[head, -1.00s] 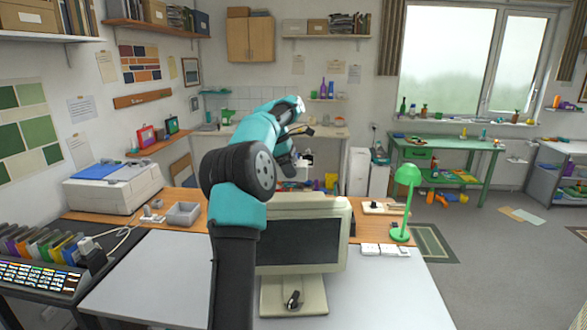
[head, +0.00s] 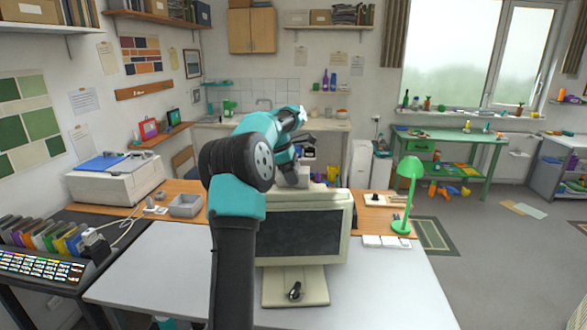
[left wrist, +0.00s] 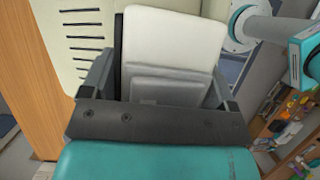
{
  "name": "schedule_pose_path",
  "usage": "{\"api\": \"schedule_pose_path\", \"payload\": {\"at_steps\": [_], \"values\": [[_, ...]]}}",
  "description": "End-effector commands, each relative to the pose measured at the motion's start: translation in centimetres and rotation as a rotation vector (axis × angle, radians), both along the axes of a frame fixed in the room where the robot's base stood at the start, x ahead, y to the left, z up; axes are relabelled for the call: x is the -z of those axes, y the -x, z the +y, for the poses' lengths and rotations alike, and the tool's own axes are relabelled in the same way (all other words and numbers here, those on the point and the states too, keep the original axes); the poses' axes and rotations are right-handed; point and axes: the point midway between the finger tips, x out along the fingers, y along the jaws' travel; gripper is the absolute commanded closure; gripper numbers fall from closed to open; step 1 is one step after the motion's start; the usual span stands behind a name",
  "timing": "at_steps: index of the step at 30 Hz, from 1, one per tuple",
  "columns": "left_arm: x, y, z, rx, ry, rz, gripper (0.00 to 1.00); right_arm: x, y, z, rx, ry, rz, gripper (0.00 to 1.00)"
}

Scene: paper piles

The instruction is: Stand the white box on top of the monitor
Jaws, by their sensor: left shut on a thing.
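The white box (left wrist: 172,38) is between the two fingers of my left gripper (left wrist: 155,88) in the left wrist view, and the fingers are shut on it. In the head view my left gripper (head: 300,172) is at the top edge of the cream monitor (head: 340,262), and the box is mostly hidden there. The monitor's vented casing shows beside the box in the left wrist view (left wrist: 84,32). I cannot tell whether the box touches the monitor. My right gripper is out of view.
The monitor stands on a grey-white desk (head: 150,270). A green lamp (head: 408,185) stands to its right and a grey tray (head: 185,206) to its left. A printer (head: 115,182) is further left. A small black object (head: 295,291) lies on the monitor's foot.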

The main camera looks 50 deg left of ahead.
Motion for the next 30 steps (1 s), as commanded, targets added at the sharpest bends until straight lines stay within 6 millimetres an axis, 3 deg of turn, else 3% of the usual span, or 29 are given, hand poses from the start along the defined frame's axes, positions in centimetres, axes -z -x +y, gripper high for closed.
{"api": "schedule_pose_path", "payload": {"at_steps": [9, 30], "values": [[1.3, 0.0, 0.0, -0.001, 0.0, 0.0, 0.59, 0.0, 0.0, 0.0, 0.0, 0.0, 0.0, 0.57], [1.7, 0.0, 0.0, -0.001, 0.0, 0.0, 0.59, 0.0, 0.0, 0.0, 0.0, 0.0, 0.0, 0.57]]}}
